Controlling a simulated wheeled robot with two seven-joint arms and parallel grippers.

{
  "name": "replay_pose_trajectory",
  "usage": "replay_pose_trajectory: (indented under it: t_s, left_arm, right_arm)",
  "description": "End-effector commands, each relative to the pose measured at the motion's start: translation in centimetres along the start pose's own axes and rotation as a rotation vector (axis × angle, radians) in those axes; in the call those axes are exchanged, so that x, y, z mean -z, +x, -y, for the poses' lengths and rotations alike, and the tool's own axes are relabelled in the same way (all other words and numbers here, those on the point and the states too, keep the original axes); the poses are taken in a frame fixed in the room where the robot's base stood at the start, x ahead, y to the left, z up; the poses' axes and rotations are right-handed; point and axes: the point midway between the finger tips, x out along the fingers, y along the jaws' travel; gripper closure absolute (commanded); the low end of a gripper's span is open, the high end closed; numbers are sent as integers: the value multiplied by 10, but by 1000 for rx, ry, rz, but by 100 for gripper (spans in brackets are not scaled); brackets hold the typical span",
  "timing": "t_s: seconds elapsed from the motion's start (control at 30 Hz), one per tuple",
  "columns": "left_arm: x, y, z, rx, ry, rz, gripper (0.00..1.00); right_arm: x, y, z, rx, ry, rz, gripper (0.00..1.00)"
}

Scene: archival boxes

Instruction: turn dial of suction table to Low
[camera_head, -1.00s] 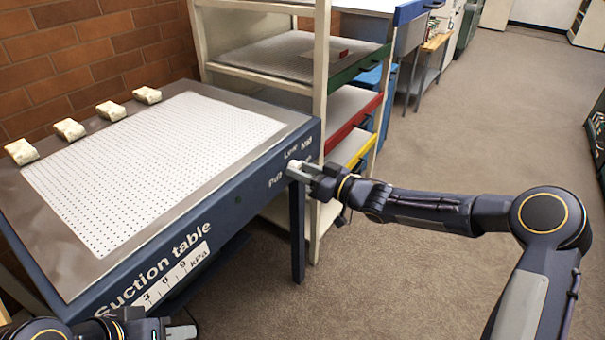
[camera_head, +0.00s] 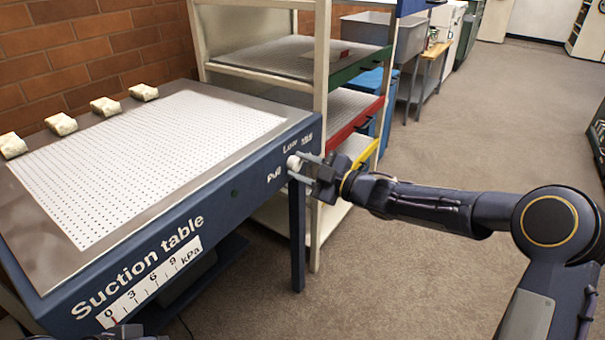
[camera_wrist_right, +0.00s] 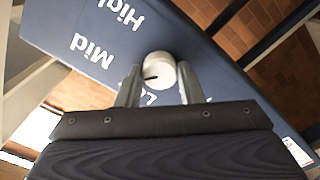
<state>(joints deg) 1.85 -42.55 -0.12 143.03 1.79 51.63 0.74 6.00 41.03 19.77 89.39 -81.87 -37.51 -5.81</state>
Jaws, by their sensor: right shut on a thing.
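The suction table (camera_head: 230,195) is dark blue with a white perforated top. Its white round dial (camera_head: 293,163) is on the front panel near the right corner. In the right wrist view the dial (camera_wrist_right: 160,66) has a dark pointer mark on its lower left, towards the side of the Mid and Low labels; Low is partly covered. My right gripper (camera_head: 304,168) is shut on the dial, one finger on each side. The gauge (camera_head: 155,283) reads 0 to 9 kPa, with a red mark near 0. Only a dark sliver of my left gripper (camera_head: 125,332) shows at the bottom edge.
Several pale blocks (camera_head: 104,105) lie along the table's back edge. A shelf rack (camera_head: 322,100) with coloured shelf fronts stands close behind the table's right end. The carpet (camera_head: 470,130) at right is open.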

Motion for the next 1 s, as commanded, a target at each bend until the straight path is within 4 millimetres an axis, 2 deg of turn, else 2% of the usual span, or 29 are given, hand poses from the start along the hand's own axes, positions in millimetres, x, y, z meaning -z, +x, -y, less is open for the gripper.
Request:
replay_pose_trajectory:
  t_s: [0.03, 0.5, 0.7, 1.0]
  left_arm:
    - [-3, 6, 3, 0, 0, 0, 64]
    - [-16, 32, 15, 0, 0, 0, 64]
    - [-19, 38, 18, 0, 0, 0, 64]
    - [-21, 42, 19, 0, 0, 0, 64]
  right_arm:
    - [-4, 0, 4, 2, -45, 3, 89]
    - [-4, 0, 3, 2, -453, 4, 89]
    - [-4, 0, 2, 3, -567, 4, 89]
    - [-3, 0, 2, 3, -649, 5, 89]
